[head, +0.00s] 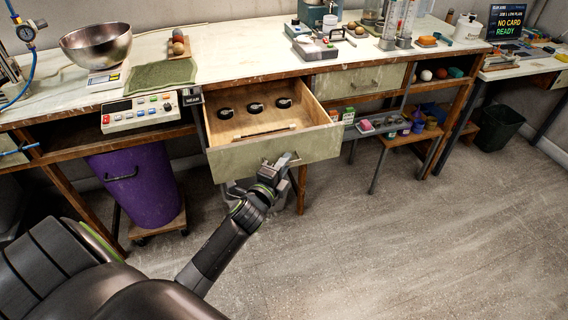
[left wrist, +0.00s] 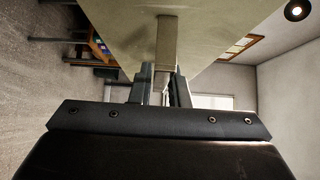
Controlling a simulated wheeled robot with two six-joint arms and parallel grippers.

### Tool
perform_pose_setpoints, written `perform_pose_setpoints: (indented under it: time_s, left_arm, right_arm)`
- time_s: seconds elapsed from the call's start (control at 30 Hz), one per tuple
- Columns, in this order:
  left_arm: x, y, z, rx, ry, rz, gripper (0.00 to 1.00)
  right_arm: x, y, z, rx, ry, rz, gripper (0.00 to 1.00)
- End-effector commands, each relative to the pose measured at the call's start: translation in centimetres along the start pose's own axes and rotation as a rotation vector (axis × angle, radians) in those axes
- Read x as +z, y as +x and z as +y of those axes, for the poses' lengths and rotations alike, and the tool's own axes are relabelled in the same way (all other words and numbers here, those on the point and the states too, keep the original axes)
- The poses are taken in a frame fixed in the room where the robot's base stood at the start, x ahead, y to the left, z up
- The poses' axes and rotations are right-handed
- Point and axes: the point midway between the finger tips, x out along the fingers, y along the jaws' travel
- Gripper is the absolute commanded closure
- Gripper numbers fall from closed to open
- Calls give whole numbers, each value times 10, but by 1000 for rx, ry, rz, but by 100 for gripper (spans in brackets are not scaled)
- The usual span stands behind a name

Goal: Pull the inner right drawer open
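A wooden drawer (head: 230,161) with a worn pale green front hangs open under the bench. Inside it lie three black round pieces and a thin stick. Another drawer (head: 360,82) with the same green front, further right, is shut. My left gripper (head: 292,158) is at the right part of the open drawer's front. In the left wrist view its two fingers (left wrist: 162,85) stand on either side of the metal drawer handle (left wrist: 165,38), which fills the space at their tips. The inner finger faces are partly hidden. My right gripper is out of view.
The bench top (head: 230,58) carries a steel bowl (head: 97,46), a green mat and lab devices. A control box (head: 139,112) sits left of the open drawer, above a purple bin (head: 140,185). A low shelf with small jars stands right. The floor in front is clear.

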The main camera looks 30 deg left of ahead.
Motion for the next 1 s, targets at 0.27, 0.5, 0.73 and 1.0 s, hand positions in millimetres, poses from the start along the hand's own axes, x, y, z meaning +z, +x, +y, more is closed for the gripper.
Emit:
perform_pose_setpoints:
  time_s: [0.27,0.5,0.73,1.0]
  left_arm:
    - [0,0,0,0,0,0,65]
    - [0,-5,0,1,-1,0,65]
    - [0,-41,1,3,-2,-1,65]
    - [0,-97,2,3,-1,-1,65]
  right_arm:
    - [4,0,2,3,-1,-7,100]
    - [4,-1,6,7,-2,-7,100]
    - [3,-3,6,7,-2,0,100]
    - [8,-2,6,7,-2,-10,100]
